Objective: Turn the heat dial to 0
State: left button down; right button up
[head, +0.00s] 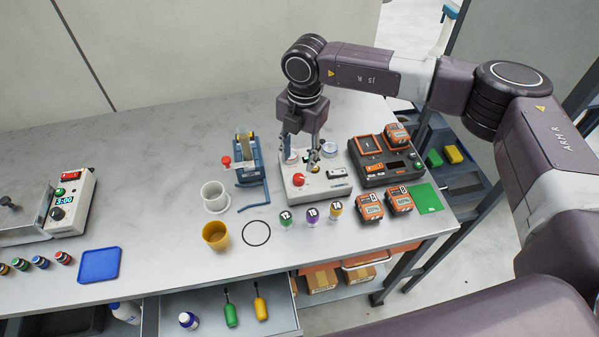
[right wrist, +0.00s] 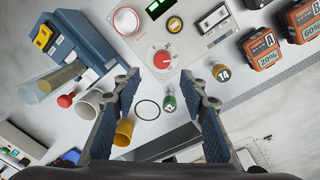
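A red round dial (right wrist: 162,60) with a scale around it sits on a white control box (right wrist: 197,45). In the head view the red dial (head: 298,180) is at the front left of the white box (head: 312,192). The number its pointer stands at is too small to read. My right gripper (head: 302,160) is above the box, pointing down. In the right wrist view its fingers (right wrist: 160,80) are spread wide and empty, with the dial beyond the gap between them. I cannot tell any contact with the box. My left gripper is not in view.
Numbered bottles (head: 311,214) stand in front of the box. A blue press-like fixture (head: 247,165) is left of it. A black charger (head: 372,180) and orange batteries (head: 398,199) are on the right. The bench's middle left (head: 155,200) is clear. A drawer (head: 275,305) stands open below.

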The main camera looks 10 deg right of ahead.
aim_at(299, 176)
jog(key=shift+w+d+f, duration=0.1)
jog(key=shift+d, duration=0.3)
jog(key=f+p, duration=0.1)
jog(key=f, duration=0.2)
jog(key=f+p, duration=0.1)
jog(key=f, duration=0.2)
jog(key=shift+w+a+p, duration=0.1)
jog(key=shift+a+p, duration=0.1)
jog(key=shift+p, duration=0.15)
jog(key=shift+f, duration=0.7)
grip_shut()
